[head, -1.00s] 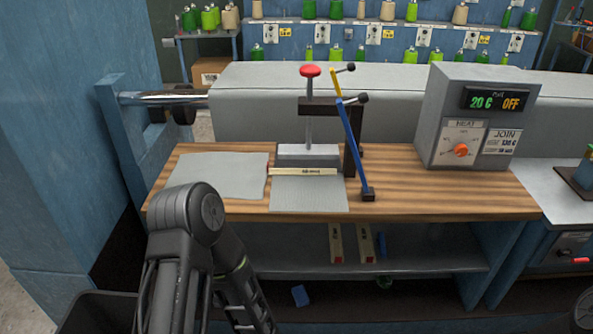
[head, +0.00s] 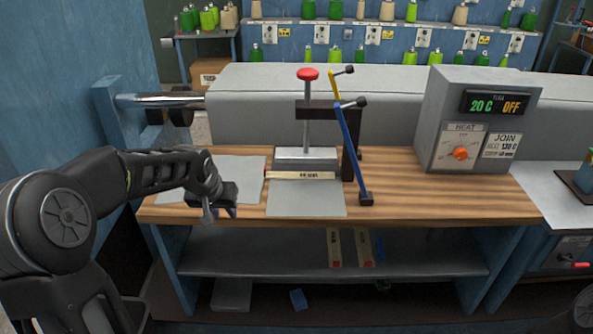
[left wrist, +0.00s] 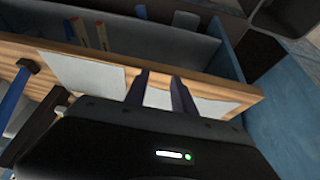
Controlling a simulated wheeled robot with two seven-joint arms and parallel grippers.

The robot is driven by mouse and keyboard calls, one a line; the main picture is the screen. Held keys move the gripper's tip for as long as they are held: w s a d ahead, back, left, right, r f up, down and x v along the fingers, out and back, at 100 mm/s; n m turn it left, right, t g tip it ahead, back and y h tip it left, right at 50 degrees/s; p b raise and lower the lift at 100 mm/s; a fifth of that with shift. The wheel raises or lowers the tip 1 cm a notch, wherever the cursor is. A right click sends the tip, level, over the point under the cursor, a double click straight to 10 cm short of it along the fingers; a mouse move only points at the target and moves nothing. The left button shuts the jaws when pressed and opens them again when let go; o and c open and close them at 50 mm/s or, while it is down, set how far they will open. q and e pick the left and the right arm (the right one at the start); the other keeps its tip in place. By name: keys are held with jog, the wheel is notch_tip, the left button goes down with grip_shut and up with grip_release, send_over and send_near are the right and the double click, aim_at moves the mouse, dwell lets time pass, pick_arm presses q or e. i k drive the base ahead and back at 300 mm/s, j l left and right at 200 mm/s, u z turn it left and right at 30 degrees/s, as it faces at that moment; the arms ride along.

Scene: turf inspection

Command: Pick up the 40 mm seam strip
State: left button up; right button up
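One pale seam strip (head: 300,175) with a dark label and a red end lies on the bench, across the top of the right grey sheet, before the press. Two more labelled strips, a left one (head: 334,248) and a right one (head: 364,248), lie on the shelf below; both have red ends. The labels are too small to read, so I cannot tell which is 40 mm. The shelf strips also show in the left wrist view (left wrist: 76,31). My left gripper (head: 221,214) is open and empty above the left sheet's front edge. My right gripper is out of view.
The press (head: 307,154) has a red knob; blue (head: 350,150) and yellow levers stand beside it. Grey sheets lie left (head: 230,177) and right (head: 305,203). A heat control box (head: 430,130) stands at right. The bench front right (head: 450,200) is clear. A blue block (head: 298,299) lies below.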

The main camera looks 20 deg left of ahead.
aim_at(280, 175)
jog(key=i, duration=0.9)
